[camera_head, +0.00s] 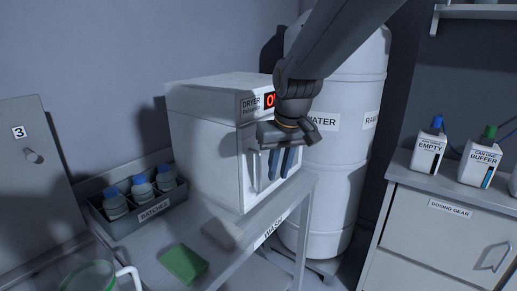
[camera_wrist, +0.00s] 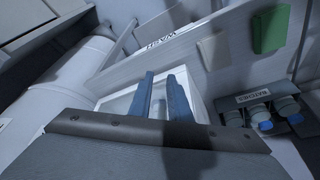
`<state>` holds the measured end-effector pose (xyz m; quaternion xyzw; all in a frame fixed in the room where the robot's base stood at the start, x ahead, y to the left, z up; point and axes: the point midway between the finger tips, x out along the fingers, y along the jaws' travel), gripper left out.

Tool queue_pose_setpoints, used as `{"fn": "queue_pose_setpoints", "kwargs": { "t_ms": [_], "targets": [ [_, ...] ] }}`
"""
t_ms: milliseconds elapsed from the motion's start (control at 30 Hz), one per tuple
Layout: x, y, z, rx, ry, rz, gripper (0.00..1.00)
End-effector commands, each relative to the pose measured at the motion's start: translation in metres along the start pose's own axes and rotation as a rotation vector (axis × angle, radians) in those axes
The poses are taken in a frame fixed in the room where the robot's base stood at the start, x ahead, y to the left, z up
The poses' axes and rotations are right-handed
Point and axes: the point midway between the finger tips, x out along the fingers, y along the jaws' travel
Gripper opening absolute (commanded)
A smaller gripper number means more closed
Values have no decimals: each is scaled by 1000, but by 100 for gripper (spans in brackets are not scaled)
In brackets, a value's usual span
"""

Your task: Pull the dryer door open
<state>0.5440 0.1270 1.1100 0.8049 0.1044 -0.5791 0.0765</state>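The dryer (camera_head: 205,150) is a white box on the bench, with a red lit display at its top front. Its door (camera_head: 248,150) appears shut, with a pale upright handle (camera_head: 256,172) on the front. My gripper (camera_head: 281,164) hangs in front of the door, its two blue fingers pointing down, to the right of the handle in the head view. In the wrist view my gripper (camera_wrist: 163,85) has its fingers apart, with the dryer's white body (camera_wrist: 118,103) behind them. My gripper hides part of the door.
A grey crate of blue-capped bottles marked BATCHES (camera_head: 153,216) stands left of the dryer. A green sponge (camera_head: 184,263) lies on the front of the bench. A large white water tank (camera_head: 325,200) stands close behind and right. A dosing gear cabinet (camera_head: 440,230) is at far right.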

Motion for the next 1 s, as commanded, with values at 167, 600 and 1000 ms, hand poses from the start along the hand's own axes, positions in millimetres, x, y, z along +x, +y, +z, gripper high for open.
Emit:
{"fn": "queue_pose_setpoints", "kwargs": {
  "t_ms": [167, 600, 1000],
  "targets": [
    [-37, -26, -42, -48, 57, -14, 17],
    [2, -32, -53, -58, 66, -17, 17],
    [35, -32, -56, -58, 69, -17, 17]
  ]
}}
